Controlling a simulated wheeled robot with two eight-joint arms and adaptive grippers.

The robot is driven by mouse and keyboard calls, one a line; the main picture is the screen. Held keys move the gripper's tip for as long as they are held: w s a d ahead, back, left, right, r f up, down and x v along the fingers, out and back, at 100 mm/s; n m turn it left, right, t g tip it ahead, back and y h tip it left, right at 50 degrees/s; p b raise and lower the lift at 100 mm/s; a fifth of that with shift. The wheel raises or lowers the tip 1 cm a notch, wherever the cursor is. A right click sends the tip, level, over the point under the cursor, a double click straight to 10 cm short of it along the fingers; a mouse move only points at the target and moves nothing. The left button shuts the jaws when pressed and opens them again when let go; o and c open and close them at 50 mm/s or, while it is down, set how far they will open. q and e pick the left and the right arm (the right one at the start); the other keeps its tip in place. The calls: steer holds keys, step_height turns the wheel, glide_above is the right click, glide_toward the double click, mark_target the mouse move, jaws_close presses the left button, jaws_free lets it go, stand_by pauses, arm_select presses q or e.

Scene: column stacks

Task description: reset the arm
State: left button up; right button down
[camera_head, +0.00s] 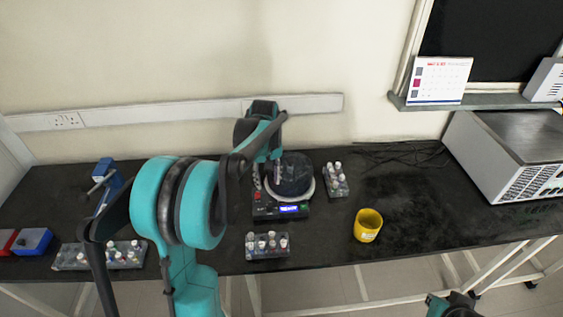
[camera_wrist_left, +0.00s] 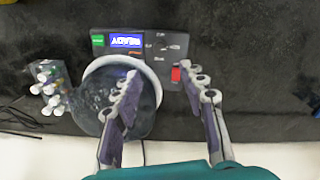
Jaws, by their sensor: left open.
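In the left wrist view the left finger overlaps the vessel (camera_wrist_left: 92,95). Only a teal and black piece of my right arm shows at the lower right; its fingers are not visible.
Vial racks stand right of the device (camera_head: 335,182), in front of it (camera_head: 268,247) and at the left (camera_head: 75,257). A yellow cup (camera_head: 367,226) stands on the black table (camera_head: 430,215). A grey machine (camera_head: 510,160) fills the right. The table's right middle is clear.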

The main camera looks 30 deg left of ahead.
arm_select(q)
steer(key=s+d+r+m+t, duration=0.35)
steer(key=s+d+r, duration=0.25)
steer(key=s+d, duration=0.3)
steer(key=s+d+f+m+t, duration=0.2)
steer(key=s+d+m, duration=0.4)
steer(key=s, duration=0.4)
steer(key=shift+d+f+t, duration=0.2)
steer(key=shift+d+t, duration=0.1)
steer(key=shift+t, duration=0.45)
